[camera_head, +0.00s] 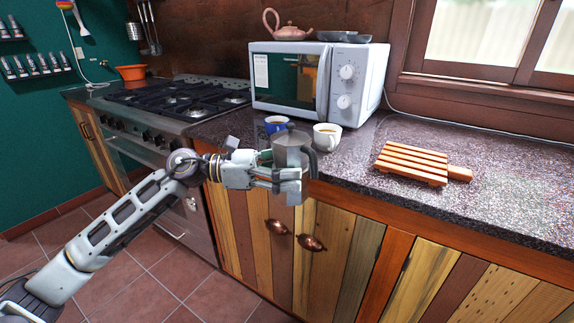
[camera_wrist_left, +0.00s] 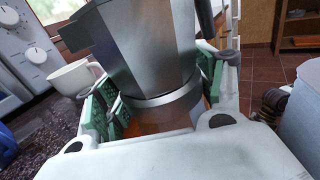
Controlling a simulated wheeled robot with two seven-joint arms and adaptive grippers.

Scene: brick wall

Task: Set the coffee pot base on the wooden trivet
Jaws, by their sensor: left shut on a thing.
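The coffee pot base (camera_head: 290,154) is a grey metal pot with a dark handle. My left gripper (camera_head: 288,180) is shut on it and holds it upright, in front of the counter's edge. The pot also shows close up in the left wrist view (camera_wrist_left: 150,55), between the green-padded fingers (camera_wrist_left: 160,105). The wooden trivet (camera_head: 412,161) is a slatted orange-brown board with a short handle. It lies on the counter to the right of the pot, apart from it, and nothing is on it. My right gripper is not in view.
A white cup (camera_head: 327,137) and a blue cup (camera_head: 276,125) stand on the counter behind the pot. A microwave (camera_head: 318,80) stands behind them, with a pink teapot (camera_head: 287,28) on top. The speckled counter (camera_head: 510,190) is clear around the trivet. A stove (camera_head: 175,100) is at left.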

